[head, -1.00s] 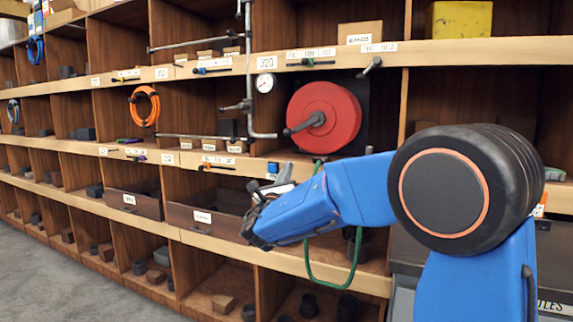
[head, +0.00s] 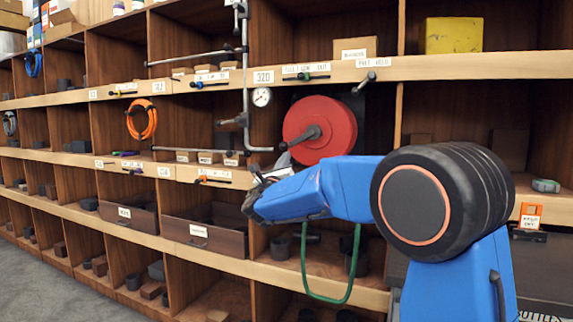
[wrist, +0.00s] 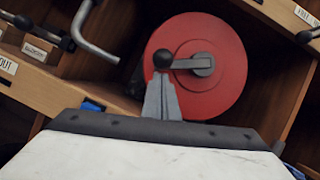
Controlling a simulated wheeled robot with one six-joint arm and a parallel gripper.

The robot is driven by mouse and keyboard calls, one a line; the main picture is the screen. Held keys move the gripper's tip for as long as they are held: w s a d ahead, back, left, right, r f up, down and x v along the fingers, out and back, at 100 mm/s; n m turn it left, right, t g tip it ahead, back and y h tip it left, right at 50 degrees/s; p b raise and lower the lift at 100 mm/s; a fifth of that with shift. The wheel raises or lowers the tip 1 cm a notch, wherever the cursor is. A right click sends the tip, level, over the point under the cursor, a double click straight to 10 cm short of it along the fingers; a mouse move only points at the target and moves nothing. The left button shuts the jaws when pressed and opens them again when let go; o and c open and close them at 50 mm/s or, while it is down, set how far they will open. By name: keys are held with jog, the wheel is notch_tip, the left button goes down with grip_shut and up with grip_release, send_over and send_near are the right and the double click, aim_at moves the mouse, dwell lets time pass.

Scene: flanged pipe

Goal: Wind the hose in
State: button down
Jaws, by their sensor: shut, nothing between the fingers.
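The red hose reel (head: 340,125) sits in a shelf bay and shows face-on in the wrist view (wrist: 225,90). Its crank arm (wrist: 200,65) runs from the hub to a black knob (wrist: 163,58), which is on the left in the wrist view. The green hose (head: 305,268) hangs as a loop below the reel, over the lower shelf edge. My gripper (wrist: 162,85) is shut and empty. Its grey fingertips appear just below the knob in the wrist view; I cannot tell whether they touch it. In the head view, my forearm partly hides the hose and the area under the reel.
A pressure gauge (head: 262,97) and a bent grey pipe (head: 246,80) stand left of the reel. A small lever (head: 364,83) projects from the shelf edge above it. Drawers (head: 205,232) and dark pipe parts fill lower bays. Open floor (head: 45,285) lies at lower left.

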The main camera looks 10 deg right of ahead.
jog(key=shift+a+r, duration=0.1)
dwell(0.3)
jog(key=w+a+r+m+g+h, duration=0.3)
jog(key=r+m+g+h, duration=0.55)
jog(key=m, duration=0.85)
jog(key=s+d+r+m+g+y, duration=0.1)
jog(key=s+d+r+m+y, duration=0.1)
jog(key=r+m, duration=0.3)
jog(key=s+d+r+m+g+y, duration=0.2)
jog(key=r+m, duration=0.3)
jog(key=m, duration=0.3)
jog(key=shift+s+d, duration=0.2)
jog(key=shift+d, duration=0.3)
jog(key=shift+r, duration=0.1)
